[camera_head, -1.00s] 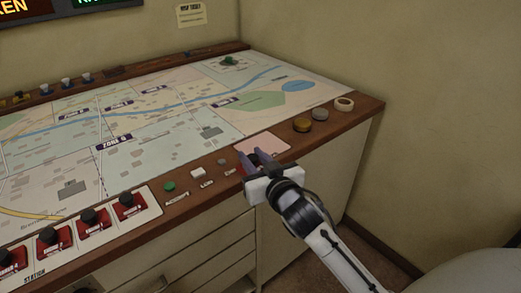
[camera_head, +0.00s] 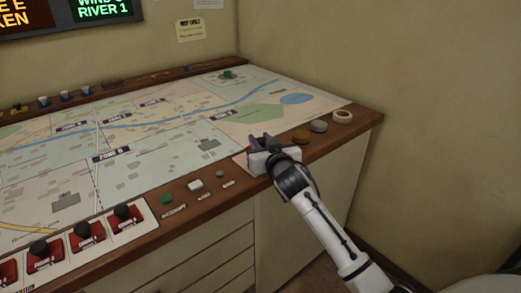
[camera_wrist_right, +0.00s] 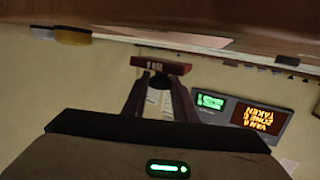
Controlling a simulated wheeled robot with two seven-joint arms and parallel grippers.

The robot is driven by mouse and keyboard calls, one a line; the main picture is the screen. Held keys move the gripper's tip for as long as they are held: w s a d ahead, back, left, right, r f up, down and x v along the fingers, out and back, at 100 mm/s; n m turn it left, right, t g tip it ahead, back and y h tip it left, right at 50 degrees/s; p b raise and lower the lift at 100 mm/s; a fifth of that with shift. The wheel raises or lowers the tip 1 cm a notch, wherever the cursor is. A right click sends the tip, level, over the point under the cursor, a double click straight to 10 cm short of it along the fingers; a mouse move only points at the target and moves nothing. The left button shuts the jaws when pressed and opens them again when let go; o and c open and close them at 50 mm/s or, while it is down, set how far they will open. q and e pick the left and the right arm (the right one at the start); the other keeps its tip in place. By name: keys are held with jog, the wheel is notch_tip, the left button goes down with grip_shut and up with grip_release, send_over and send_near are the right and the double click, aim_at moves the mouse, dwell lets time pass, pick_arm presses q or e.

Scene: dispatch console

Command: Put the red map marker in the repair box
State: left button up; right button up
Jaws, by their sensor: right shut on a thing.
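My right gripper (camera_head: 266,140) is over the pink patch (camera_head: 240,159) near the front edge of the map table. It is shut on the black knob of a red marker (camera_wrist_right: 160,65), which shows in the right wrist view with its red plate beyond the fingertips. In the head view the gripper hides the marker's red plate. The pink patch also shows in the right wrist view (camera_wrist_right: 180,38); no label on it is readable, and most of it is hidden behind my gripper in the head view. My left gripper is not in view.
Several red markers with black knobs (camera_head: 83,236) stand on the white station strip at lower left. A brown disc (camera_head: 301,137), a grey disc (camera_head: 319,126) and a tape roll (camera_head: 342,117) sit right of my gripper. A green piece (camera_head: 228,74) stands at the back.

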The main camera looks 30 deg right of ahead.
jog(key=shift+f, duration=1.35)
jog(key=shift+f, duration=0.15)
jog(key=o, duration=1.1)
jog(key=shift+c, duration=0.2)
jog(key=shift+s+a, duration=0.1)
jog(key=shift+s, duration=0.05)
jog(key=v, duration=1.1)
jog(key=shift+s, duration=0.4)
